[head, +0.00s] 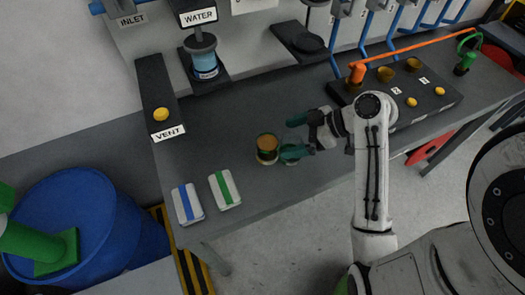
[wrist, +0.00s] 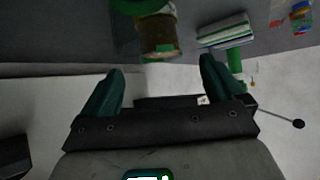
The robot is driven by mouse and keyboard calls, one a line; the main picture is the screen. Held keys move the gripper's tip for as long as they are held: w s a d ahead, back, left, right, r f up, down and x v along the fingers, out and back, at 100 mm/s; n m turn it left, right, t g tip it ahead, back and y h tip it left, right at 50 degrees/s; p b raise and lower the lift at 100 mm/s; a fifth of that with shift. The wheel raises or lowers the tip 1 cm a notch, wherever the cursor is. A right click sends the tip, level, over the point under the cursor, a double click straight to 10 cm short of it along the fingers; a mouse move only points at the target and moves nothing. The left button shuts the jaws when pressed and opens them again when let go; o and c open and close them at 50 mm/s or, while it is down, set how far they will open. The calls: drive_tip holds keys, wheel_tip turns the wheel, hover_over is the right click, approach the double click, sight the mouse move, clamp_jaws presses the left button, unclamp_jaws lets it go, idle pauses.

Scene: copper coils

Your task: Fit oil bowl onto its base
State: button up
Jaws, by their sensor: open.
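An amber cup-like bowl (head: 267,143) stands upright on the grey bench, with a darker lower part. It also shows in the wrist view (wrist: 158,36), at the top between the finger directions, beside green parts. My gripper (head: 293,136) is open just right of the bowl. Its two teal fingers (wrist: 160,68) are apart, with nothing between them, and I cannot tell whether a finger touches the bowl. A black stand (head: 298,38) with a flat round end lies at the back of the bench with no bowl on it; its label is not readable.
The WATER stand (head: 203,45) holds a blue bowl. The VENT panel (head: 160,105) is at left. Two striped pads (head: 226,188) lie near the front edge. A button box (head: 400,95) with an orange lever is at right. The bench behind the bowl is clear.

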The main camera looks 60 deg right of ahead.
sight(267, 139)
drive_tip(key=p+x, duration=0.1)
drive_tip(key=x, duration=0.7)
drive_tip(key=shift+w+r, duration=0.1)
drive_tip(key=shift+w, duration=0.15)
drive_tip(key=shift+c, duration=0.2)
drive_tip(key=c, duration=1.3)
drive_tip(key=shift+r, duration=0.85)
drive_tip(key=s+a+r+p, duration=0.6)
drive_tip(key=a+r, duration=0.1)
drive_tip(key=s+a+r+p, duration=0.3)
drive_tip(key=r, duration=0.1)
drive_tip(key=shift+s+a+r, duration=0.15)
drive_tip(key=shift+s+r, duration=0.05)
drive_tip(key=shift+s, duration=0.1)
